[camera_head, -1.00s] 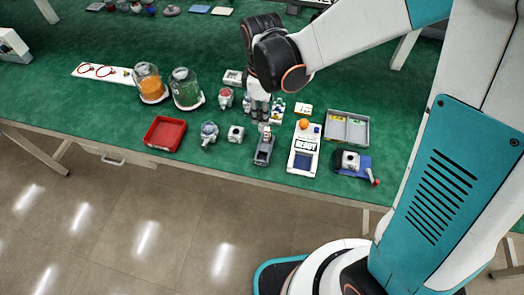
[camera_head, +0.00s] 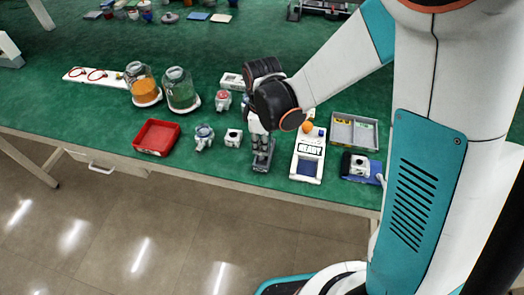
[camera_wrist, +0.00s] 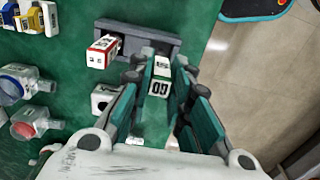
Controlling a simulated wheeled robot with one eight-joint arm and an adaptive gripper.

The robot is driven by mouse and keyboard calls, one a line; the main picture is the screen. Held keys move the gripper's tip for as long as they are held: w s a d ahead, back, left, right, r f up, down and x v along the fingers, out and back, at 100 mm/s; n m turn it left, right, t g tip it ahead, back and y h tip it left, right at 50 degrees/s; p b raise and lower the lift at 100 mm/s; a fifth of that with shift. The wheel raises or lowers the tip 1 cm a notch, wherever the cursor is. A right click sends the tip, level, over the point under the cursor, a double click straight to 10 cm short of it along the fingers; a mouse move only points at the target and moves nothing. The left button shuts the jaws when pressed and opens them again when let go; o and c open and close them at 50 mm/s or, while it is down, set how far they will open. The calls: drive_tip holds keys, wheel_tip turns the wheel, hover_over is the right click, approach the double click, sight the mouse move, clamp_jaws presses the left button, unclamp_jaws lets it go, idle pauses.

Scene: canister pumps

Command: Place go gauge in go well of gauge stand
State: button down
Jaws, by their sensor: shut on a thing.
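The go gauge (camera_wrist: 160,88) is a white block marked "GO", held between the teal-padded fingers of my gripper (camera_wrist: 162,68) in the wrist view. The grey gauge stand (camera_wrist: 150,36) lies just beyond the fingertips. A red-and-white gauge (camera_wrist: 103,50) stands at its left part. In the head view my gripper (camera_head: 260,140) points down over the gauge stand (camera_head: 262,164). The go gauge's lower end and the well are hidden, so I cannot tell whether it is inside or above the well.
A white device reading "READY" (camera_head: 308,160) stands close to the right of the stand. A small white block (camera_head: 233,137) and a grey pump part (camera_head: 204,137) stand to the left, then a red tray (camera_head: 157,137). A grey divided tray (camera_head: 354,130) lies farther right. The table's front edge is near.

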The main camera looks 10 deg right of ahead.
drive_tip(key=shift+f+b, duration=0.6)
drive_tip(key=shift+f, duration=0.75)
drive_tip(key=shift+f, duration=0.2)
drive_tip(key=c, duration=1.5)
unclamp_jaws()
wheel_tip(320, 180, up, 12)
drive_tip(key=p, duration=0.4)
drive_tip(key=shift+r, duration=0.2)
